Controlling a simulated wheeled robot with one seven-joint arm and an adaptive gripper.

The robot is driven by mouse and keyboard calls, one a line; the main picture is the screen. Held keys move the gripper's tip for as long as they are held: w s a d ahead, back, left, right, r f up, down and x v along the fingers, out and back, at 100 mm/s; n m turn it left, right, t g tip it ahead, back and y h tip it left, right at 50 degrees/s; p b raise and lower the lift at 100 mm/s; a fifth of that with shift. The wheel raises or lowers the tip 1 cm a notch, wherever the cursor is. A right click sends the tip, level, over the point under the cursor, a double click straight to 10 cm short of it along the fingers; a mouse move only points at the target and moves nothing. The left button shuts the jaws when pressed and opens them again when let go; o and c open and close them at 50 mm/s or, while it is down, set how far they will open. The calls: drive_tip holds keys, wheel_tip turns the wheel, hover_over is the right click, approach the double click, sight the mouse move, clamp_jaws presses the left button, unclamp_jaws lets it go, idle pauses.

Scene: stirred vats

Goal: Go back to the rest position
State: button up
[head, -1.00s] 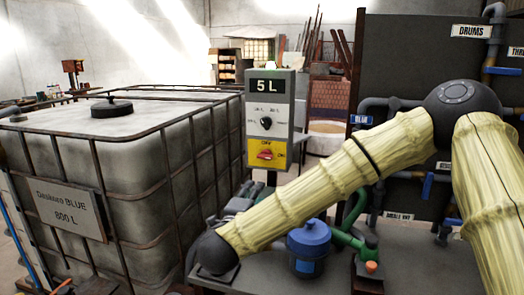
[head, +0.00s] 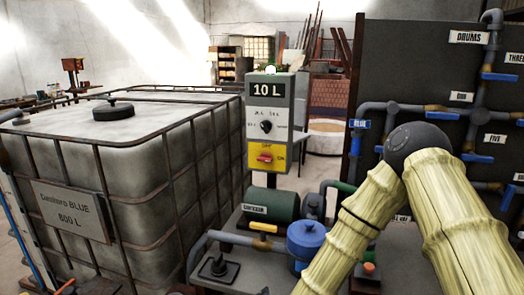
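My arm (head: 440,220) shows at the right of the head view, bent at a dark joint, with its covered links in pale yellow. The lower link runs down and out of the bottom edge. My gripper is outside the picture, so its fingers cannot be seen. The grey control box (head: 284,120) stands in the middle with a display (head: 267,90) reading 10 L. Below it are a black knob (head: 266,126) and a red switch (head: 265,157) on a yellow plate. My arm is clear of the box.
A caged white tank (head: 150,150) labelled BLUE fills the left. A green motor (head: 270,205) and a blue-capped housing (head: 306,238) sit on the low bench near my arm. A dark panel (head: 420,60) with pipes and blue valve handles stands behind my arm.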

drive_tip(key=s+d+f+n+g+p, duration=0.1)
drive_tip(key=s+d+f+n+g, duration=0.2)
drive_tip(key=s+d+f, duration=0.35)
drive_tip(key=s+d+f+n+g+p, duration=0.1)
drive_tip(key=s+d+f+n+g, duration=0.2)
drive_tip(key=s+f, duration=0.65)
drive_tip(key=s+d+f+n+g, duration=0.1)
drive_tip(key=s+d+g, duration=0.2)
drive_tip(key=s, duration=0.6)
drive_tip(key=s+d+f+n+g+h+p, duration=0.1)
drive_tip(key=s+d+n+g, duration=0.1)
drive_tip(key=s+d, duration=0.6)
drive_tip(key=s+g, duration=0.1)
drive_tip(key=s, duration=0.1)
drive_tip(key=shift+s+d+n, duration=0.3)
